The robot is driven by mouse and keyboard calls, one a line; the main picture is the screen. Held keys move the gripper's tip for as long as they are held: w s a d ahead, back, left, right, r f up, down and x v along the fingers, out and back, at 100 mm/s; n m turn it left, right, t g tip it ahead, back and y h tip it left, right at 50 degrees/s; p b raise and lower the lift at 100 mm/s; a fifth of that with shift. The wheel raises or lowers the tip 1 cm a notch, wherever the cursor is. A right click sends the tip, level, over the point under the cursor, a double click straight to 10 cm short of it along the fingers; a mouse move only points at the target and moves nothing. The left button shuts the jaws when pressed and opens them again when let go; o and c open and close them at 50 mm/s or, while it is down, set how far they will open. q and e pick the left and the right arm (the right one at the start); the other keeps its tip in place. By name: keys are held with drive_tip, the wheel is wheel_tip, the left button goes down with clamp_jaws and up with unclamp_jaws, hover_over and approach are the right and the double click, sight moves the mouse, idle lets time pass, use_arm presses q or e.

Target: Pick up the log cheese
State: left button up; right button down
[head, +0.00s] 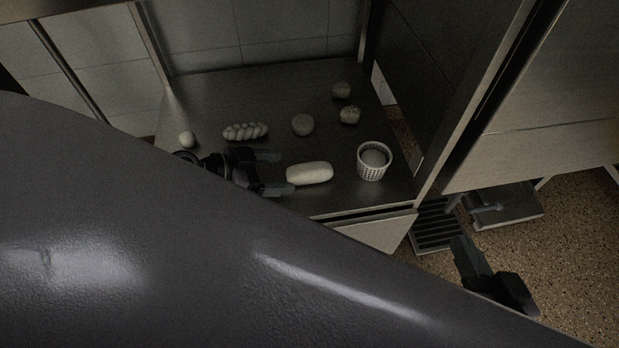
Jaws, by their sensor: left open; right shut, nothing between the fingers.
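The log cheese (310,173) is a pale, smooth, rounded log lying on its side near the front edge of the dark counter. My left gripper (279,173) is open, with its two fingers pointing right toward the log's left end. The fingertips are close to that end; I cannot tell whether the near finger touches it. Nothing is between the fingers. My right gripper (462,252) is shut and empty, low at the right, in front of the floor and away from the counter.
On the counter (220,98) are a braided cheese (245,132), a round cheese (302,125), two small knobbed ones (349,115) (341,90), and an egg-like ball (187,139). A white perforated basket (373,162) holding a pale round stands right of the log. A dark panel borders the right side.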

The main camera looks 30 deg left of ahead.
sight(301, 170)
use_arm(q)
drive_tip(key=x, duration=0.2)
drive_tip(key=b+x, duration=0.1)
drive_tip(key=x, duration=0.2)
drive_tip(key=shift+w+f+b, duration=0.2)
drive_tip(key=shift+w+b, duration=0.2)
drive_tip(key=shift+w, duration=0.15)
drive_tip(key=shift+w+d+f, duration=0.2)
drive_tip(key=shift+w+d, duration=0.1)
drive_tip(key=shift+w, duration=0.05)
drive_tip(key=c, duration=1.3)
use_arm(e)
drive_tip(key=shift+s+d+n+t, duration=0.15)
drive_tip(key=shift+d+n+t, duration=0.3)
drive_tip(key=shift+d, duration=0.2)
